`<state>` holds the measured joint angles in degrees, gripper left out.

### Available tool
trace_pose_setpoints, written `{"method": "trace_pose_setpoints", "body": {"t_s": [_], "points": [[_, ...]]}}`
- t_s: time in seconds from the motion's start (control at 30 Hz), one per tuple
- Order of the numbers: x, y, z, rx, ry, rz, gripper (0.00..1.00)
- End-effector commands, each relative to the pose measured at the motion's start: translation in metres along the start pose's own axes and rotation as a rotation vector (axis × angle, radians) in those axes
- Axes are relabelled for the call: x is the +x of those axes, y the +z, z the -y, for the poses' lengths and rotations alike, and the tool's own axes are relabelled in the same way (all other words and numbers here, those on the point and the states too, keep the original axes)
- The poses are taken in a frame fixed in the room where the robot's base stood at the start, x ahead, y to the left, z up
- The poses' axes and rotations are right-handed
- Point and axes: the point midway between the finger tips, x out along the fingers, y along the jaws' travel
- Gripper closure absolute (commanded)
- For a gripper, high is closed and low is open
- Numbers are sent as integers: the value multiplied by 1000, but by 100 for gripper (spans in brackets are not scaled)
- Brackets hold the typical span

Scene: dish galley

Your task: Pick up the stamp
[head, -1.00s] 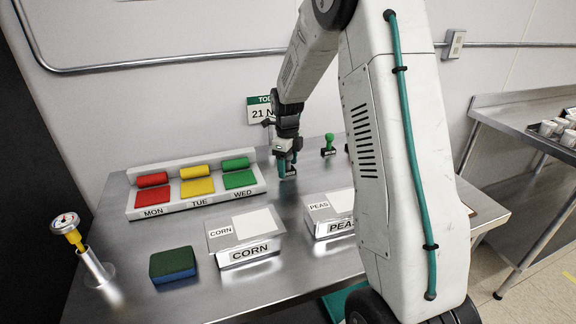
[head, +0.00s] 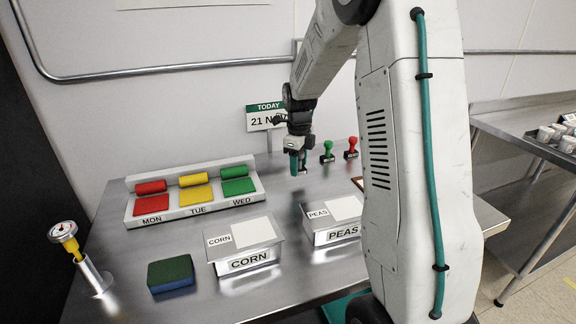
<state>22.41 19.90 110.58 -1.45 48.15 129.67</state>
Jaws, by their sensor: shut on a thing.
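My gripper (head: 297,165), with teal fingers, is shut at the back middle of the steel table. It holds a stamp (head: 303,168), of which only a small dark part shows beside the fingers; the rest is hidden. I cannot tell how far it is above the table. Just to its right stand a green-handled stamp (head: 327,153) and a red-handled stamp (head: 351,149), both upright and apart from the gripper.
A date sign (head: 266,117) stands behind the gripper. A rack with red, yellow and green rolls (head: 195,208) is at left. Labelled CORN (head: 249,263) and PEAS (head: 340,235) boxes, a sponge (head: 171,273) and a gauge in a holder (head: 98,279) stand nearer.

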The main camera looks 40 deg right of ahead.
Motion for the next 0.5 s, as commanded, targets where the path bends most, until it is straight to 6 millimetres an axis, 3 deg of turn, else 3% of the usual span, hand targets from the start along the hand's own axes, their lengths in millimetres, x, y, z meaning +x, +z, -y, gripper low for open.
{"method": "trace_pose_setpoints", "body": {"t_s": [0.2, 0.5], "points": [[-5, -53, 3, 3, 0, 0, 74], [-10, -103, 6, 1, -1, 0, 74]]}}
